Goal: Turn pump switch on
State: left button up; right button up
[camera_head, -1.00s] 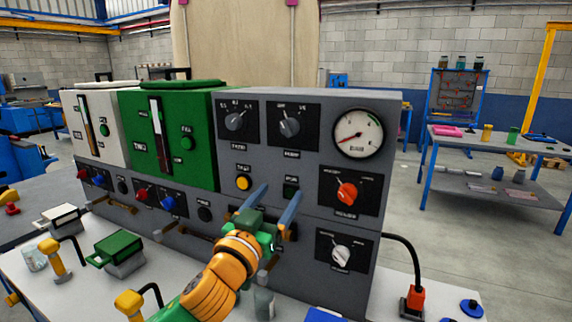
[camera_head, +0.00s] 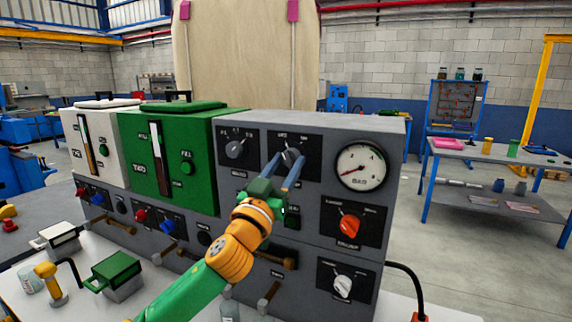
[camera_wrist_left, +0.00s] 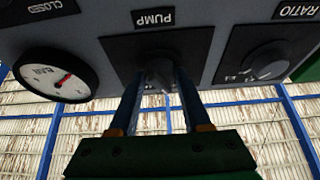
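The pump switch is a dark grey rotary knob (camera_head: 292,157) on a black plate at the upper middle of the grey panel. In the left wrist view, which is upside down, the knob (camera_wrist_left: 159,74) sits beside its PUMP label. My left gripper (camera_head: 287,161) is raised in front of this plate, its two blue fingers pointing at the knob. In the wrist view its fingers (camera_wrist_left: 160,80) are apart, with the tips on either side of the knob. I cannot tell whether they touch it. The fingers hide part of the plate in the head view. My right gripper is not in view.
A ratio knob (camera_head: 236,149) is left of the pump switch, and a pressure gauge (camera_head: 361,167) is to its right. An orange selector knob (camera_head: 349,225) and a white knob (camera_head: 343,286) sit lower right. Green (camera_head: 205,131) and white tanks stand at left.

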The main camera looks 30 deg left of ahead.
pick_arm(q)
grip_shut()
jog(key=shift+m, duration=0.5)
jog(key=m+h+p, duration=0.1)
jog(key=m, duration=0.1)
jog(key=m+h+p, duration=0.2)
jog(key=m, duration=0.1)
jog(key=shift+a+r+m+g+h, duration=0.2)
jog(key=shift+r+m+g+h, duration=0.05)
jog(key=shift+m+g+h, duration=0.05)
jog(key=m+h+p, duration=0.1)
jog(key=m+p, duration=0.1)
jog(key=m, duration=0.1)
jog(key=m+g+h+p, duration=0.1)
jog(key=m+p, duration=0.2)
jog(key=shift+a+r+m+g+h, duration=0.1)
jog(key=shift+r+m+g+h, duration=0.1)
jog(key=shift+m+g+h, duration=0.15)
jog(key=shift+a+f+m+g+h+p, duration=0.1)
jog(key=shift+m+g+h+p, duration=0.25)
jog(key=shift+m+p, duration=1)
jog(key=shift+m, duration=0.3)
